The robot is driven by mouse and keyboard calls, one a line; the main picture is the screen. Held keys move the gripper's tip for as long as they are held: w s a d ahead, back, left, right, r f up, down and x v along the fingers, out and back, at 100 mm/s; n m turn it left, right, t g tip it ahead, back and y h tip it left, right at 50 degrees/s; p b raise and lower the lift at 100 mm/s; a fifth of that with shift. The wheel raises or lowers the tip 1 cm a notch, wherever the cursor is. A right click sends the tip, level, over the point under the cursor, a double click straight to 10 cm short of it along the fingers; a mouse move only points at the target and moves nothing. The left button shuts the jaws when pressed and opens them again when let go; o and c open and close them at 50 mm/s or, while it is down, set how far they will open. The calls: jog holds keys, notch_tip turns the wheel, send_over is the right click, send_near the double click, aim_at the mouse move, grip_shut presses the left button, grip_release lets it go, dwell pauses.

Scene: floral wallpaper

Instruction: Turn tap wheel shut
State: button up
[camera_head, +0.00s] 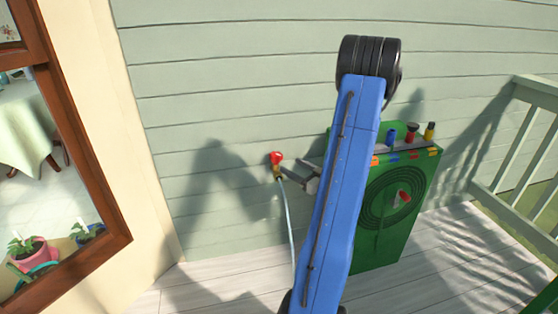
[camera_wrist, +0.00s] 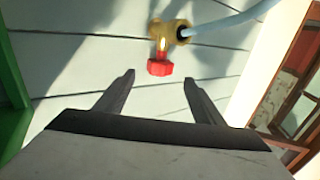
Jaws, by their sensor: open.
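The red tap wheel (camera_head: 276,157) sits on a brass tap (camera_head: 277,172) on the green siding wall, left of my blue arm. In the wrist view the red wheel (camera_wrist: 160,68) shows on the brass tap body (camera_wrist: 170,33), ahead of my fingertips and between their lines. My gripper (camera_wrist: 158,78) is open with nothing between its two dark fingers. In the head view my gripper (camera_head: 291,176) is beside the tap, partly hidden behind my arm. I cannot tell the exact gap between fingers and wheel.
A pale hose (camera_head: 288,225) hangs from the tap to the deck. A green cabinet (camera_head: 395,215) with a coiled hose pattern and several coloured items on top stands right of the tap. A railing (camera_head: 520,130) is at far right, a brown-framed window (camera_head: 115,215) at left.

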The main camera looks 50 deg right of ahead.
aim_at(276, 161)
jog(key=w, duration=0.9)
jog(key=shift+d, duration=0.1)
jog(key=c, duration=1)
jog(key=shift+c, duration=0.2)
jog(key=shift+m+h, duration=0.3)
jog(key=shift+h, duration=0.1)
jog(key=m+h, duration=0.1)
jog(key=h, duration=0.1)
jog(key=a+m+g+h, duration=0.1)
jog(key=m+h, duration=0.1)
jog(key=h, duration=0.1)
jog(key=shift+m+h, duration=0.3)
jog(key=shift+w+a+m+g+h, duration=0.1)
jog(key=shift+m+g+h, duration=0.95)
jog(key=shift+h, duration=0.4)
jog(key=shift+w+a+m+g+h, duration=0.1)
jog(key=shift+m+g+h, duration=0.95)
jog(key=shift+h, duration=0.4)
jog(key=shift+m+g+h, duration=0.3)
jog(key=shift+m, duration=0.1)
jog(key=o, duration=1)
